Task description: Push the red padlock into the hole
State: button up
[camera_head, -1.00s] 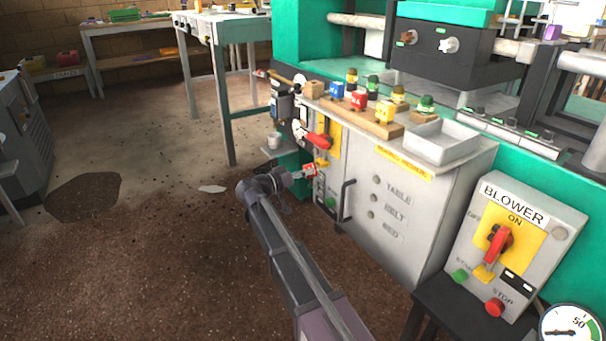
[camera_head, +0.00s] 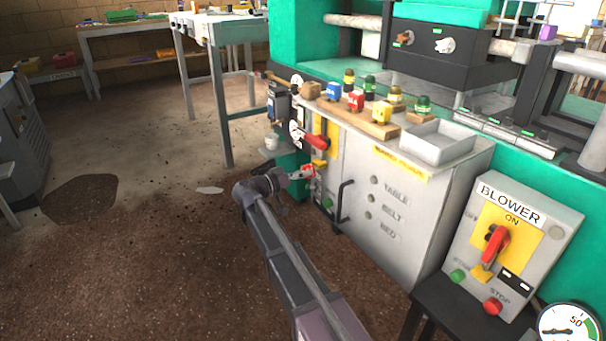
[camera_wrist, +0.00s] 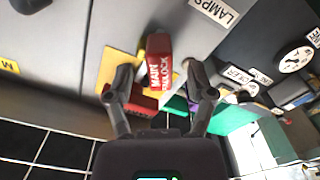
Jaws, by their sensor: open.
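In the wrist view, a red block (camera_wrist: 158,66) with white lettering, partly readable as "MAIN" and apparently ending in "LOCK", lies between and beyond my fingertips. It looks like the red padlock. My gripper (camera_wrist: 159,84) is open, a finger on each side of the block's lower part; I cannot tell whether they touch it. A second, darker red lettered piece (camera_wrist: 143,99) lies beside the left finger. Behind both is a yellow plate (camera_wrist: 113,68) on the grey cabinet. In the head view, a small red and white piece (camera_head: 308,171) shows just beyond my gripper (camera_head: 296,177). No hole is clearly visible.
The grey cabinet (camera_head: 372,225) with a black handle (camera_head: 341,200) stands close to the right. A red switch handle (camera_head: 317,141) sticks out above my gripper. Coloured padlocks, one red (camera_head: 356,101), stand on a wooden board (camera_head: 378,128). Floor is open to the left.

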jog(key=v, duration=1.1)
jog(key=shift+s+a, duration=0.15)
jog(key=shift+s, duration=0.05)
dwell(0.5)
